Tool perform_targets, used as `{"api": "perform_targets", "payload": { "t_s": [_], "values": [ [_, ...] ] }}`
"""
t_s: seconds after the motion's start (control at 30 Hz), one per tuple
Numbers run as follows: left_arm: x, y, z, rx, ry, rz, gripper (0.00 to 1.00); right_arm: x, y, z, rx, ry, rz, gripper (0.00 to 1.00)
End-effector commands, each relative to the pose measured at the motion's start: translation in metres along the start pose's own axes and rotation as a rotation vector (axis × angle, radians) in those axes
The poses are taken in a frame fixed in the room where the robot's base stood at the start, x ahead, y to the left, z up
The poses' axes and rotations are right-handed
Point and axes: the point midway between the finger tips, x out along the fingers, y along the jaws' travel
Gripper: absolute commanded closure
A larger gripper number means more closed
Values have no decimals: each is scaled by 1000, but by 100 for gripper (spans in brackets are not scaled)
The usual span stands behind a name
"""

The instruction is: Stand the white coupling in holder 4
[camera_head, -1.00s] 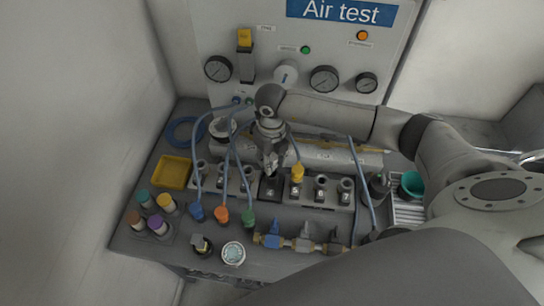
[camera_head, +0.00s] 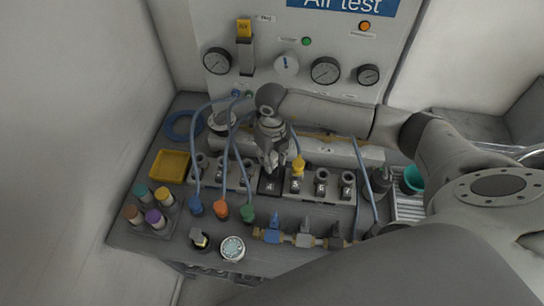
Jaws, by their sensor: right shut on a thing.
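My right gripper (camera_head: 271,166) points down over holder 4 (camera_head: 269,187), the dark block marked 4 in the middle of the holder row. Its fingers are shut just above or at the mouth of that holder. What they hold is hidden between the fingers and too small to make out, so I cannot clearly see the white coupling or tell how far it sits in the holder. My left gripper is not in view.
A yellow coupling (camera_head: 298,166) on a hose stands in the holder just right. Blue (camera_head: 196,207), orange (camera_head: 220,210) and green (camera_head: 247,213) couplings hang in front. A yellow tray (camera_head: 170,166) lies left. Hoses pass close to the gripper. Brass valves (camera_head: 304,238) stand in front.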

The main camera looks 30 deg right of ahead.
Motion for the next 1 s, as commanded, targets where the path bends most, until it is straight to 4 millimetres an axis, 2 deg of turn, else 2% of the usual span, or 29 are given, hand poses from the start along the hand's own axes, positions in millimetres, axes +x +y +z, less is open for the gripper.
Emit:
{"api": "perform_targets", "payload": {
  "t_s": [0.57,0.6,0.73,0.77,1.0],
  "values": [
    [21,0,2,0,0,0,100,22,0,0,0,-1,0,94],
    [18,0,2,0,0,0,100,20,0,0,0,-1,0,64],
    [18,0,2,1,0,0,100,20,0,0,0,-1,0,47],
    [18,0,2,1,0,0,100,20,0,0,0,-1,0,44],
    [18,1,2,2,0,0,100,20,0,0,0,0,0,44]
  ]
}}
